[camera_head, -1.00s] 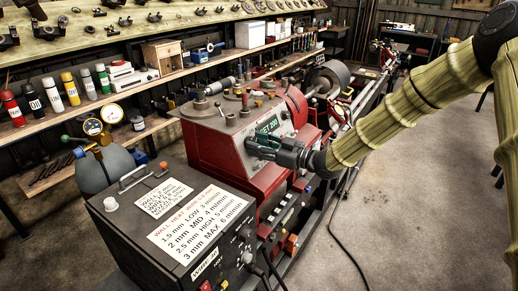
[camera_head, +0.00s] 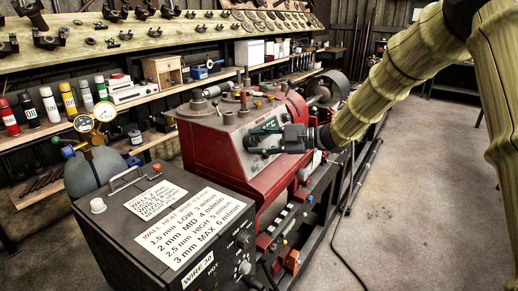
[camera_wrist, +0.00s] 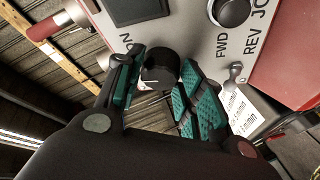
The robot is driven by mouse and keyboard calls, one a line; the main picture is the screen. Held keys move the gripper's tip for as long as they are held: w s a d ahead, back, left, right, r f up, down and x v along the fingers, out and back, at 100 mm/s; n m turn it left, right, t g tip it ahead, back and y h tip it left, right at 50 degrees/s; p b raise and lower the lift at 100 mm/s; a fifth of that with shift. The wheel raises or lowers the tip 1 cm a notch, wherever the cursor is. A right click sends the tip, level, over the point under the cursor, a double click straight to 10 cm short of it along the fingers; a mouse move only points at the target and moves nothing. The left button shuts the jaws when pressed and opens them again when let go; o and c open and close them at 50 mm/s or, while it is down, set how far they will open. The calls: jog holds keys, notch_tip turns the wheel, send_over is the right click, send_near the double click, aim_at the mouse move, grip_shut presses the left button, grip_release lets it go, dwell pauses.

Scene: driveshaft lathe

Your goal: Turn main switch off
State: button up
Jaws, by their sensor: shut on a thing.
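The red lathe headstock (camera_head: 235,165) has a light grey control panel (camera_wrist: 195,40). A black rotary knob (camera_wrist: 158,70) with a white pointer line sits on that panel in the wrist view. My gripper (camera_wrist: 163,78) has its green-padded fingers on both sides of this knob and is shut on it. In the head view my gripper (camera_head: 265,140) is at the front of the panel and hides the knob. The knob's own label is not readable, so I cannot confirm it is the main switch.
Another black knob (camera_wrist: 231,11) sits beside the letters FWD and REV. A dark welding box (camera_head: 160,225) with white label sheets stands in front of the lathe, near a gas regulator (camera_head: 84,123). Open concrete floor (camera_head: 400,200) lies to the right.

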jog(key=shift+n+g+b, duration=0.3)
jog(key=shift+n, duration=0.3)
jog(key=o, duration=1)
jog(key=shift+d, duration=0.1)
jog(key=v, duration=1.2)
jog(key=shift+r, duration=0.2)
